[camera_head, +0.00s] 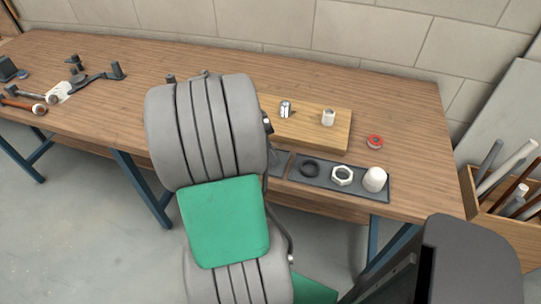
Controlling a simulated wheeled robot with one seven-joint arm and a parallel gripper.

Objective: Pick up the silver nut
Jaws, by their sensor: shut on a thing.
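A pale silver hex nut (342,175) lies flat in the dark tray (350,190) at the front of the bench. It sits between a black ring (310,168) and a white cap (375,180). My arm's large grey links cover the middle of the view, left of the nut. My gripper is hidden behind them, so its fingers and anything between them do not show. The tray's left part is partly covered by my arm.
A wooden board (310,135) behind the tray bears a shiny metal fitting (286,108) and a pale fitting (328,117). A red-rimmed roll (374,142) lies to their right. Tools crowd the bench's left end. A box of pipes (510,215) stands at right.

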